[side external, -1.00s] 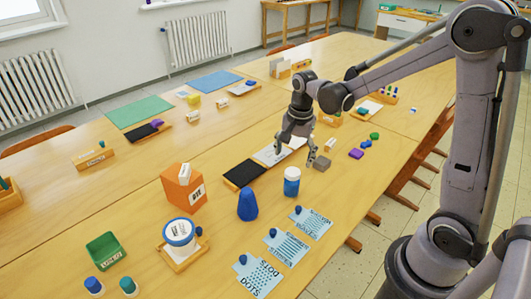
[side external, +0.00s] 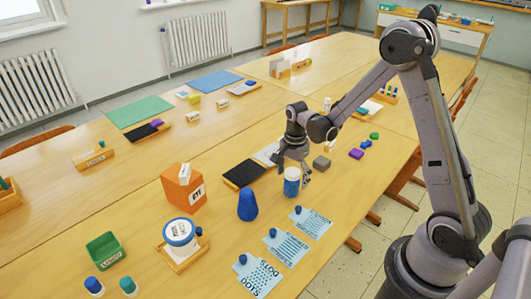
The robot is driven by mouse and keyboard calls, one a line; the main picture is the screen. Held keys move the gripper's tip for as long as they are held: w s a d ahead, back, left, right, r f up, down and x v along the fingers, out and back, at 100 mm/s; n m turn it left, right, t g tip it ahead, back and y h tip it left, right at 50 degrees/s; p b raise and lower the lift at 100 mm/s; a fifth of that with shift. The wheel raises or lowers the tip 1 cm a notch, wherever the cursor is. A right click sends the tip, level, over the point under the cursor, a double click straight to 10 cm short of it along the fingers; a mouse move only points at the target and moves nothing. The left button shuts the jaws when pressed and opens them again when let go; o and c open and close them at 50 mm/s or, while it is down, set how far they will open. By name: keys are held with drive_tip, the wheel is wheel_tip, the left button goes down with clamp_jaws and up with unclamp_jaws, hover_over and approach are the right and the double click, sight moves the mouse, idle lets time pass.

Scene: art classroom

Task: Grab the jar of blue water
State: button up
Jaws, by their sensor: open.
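The jar of blue water (side external: 291,187) stands upright on the table, white with blue bands at its top and bottom. My gripper (side external: 294,178) points down at the jar's top, with its fingers apart. One finger shows at the jar's right and the other at its upper left. I cannot tell from this view whether the fingers touch the jar or are just behind it.
Blue printed cards (side external: 312,222) lie in front. An orange box (side external: 183,190) stands further left.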

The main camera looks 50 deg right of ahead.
sight(291, 185)
drive_tip(key=shift+w+f, duration=0.1)
drive_tip(key=shift+f, duration=2.1)
drive_tip(key=c, duration=1.5)
